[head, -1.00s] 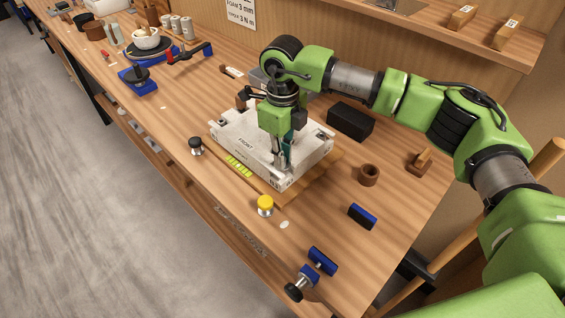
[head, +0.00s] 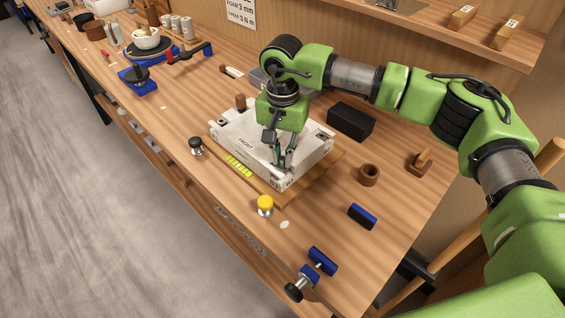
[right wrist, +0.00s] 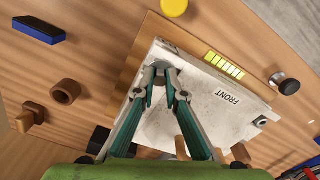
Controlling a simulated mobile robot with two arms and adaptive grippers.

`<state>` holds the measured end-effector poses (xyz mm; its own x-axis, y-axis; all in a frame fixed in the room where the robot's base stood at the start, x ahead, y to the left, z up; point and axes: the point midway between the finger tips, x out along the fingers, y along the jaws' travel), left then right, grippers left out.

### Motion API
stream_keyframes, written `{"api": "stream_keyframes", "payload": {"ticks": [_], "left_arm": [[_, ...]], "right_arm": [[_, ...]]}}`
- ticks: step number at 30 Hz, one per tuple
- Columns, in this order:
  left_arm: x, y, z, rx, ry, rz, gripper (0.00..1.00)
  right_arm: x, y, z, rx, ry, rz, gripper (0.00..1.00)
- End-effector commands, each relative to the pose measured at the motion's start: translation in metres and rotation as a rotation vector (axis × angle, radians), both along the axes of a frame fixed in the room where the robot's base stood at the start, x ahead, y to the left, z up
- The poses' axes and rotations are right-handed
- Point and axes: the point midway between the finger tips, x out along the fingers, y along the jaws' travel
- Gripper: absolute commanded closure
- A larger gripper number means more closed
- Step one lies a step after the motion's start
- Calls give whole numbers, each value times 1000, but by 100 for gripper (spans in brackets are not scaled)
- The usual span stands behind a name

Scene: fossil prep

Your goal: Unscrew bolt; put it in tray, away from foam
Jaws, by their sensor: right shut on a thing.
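A white block (head: 243,145) marked FRONT lies on a wooden board; it also shows in the right wrist view (right wrist: 215,107). My right gripper (head: 282,164) points down at the block's near corner. In the right wrist view its fingertips (right wrist: 161,72) are closed together over that corner. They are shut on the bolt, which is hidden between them. Dark round spots show at other corners of the block. A grey container (head: 257,76), perhaps the tray, is partly hidden behind my right wrist. I cannot make out any foam. My left gripper is out of view.
A black box (head: 351,121) stands right of the block and a brown ring (head: 369,174) nearer. A yellow-topped knob (head: 265,205), a black knob (head: 196,146) and a blue block (head: 362,216) lie around the board. A blue clamp (head: 322,261) is at the front edge.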

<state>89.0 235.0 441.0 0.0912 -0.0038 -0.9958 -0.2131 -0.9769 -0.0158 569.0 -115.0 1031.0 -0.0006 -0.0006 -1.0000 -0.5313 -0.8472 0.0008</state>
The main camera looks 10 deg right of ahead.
Motion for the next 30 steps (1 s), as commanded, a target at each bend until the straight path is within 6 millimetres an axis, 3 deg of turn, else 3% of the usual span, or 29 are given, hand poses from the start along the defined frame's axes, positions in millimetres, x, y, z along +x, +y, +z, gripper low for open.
{"api": "stream_keyframes", "payload": {"ticks": [30], "left_arm": [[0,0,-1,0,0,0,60]], "right_arm": [[0,0,15,1,-1,-10,100]]}}
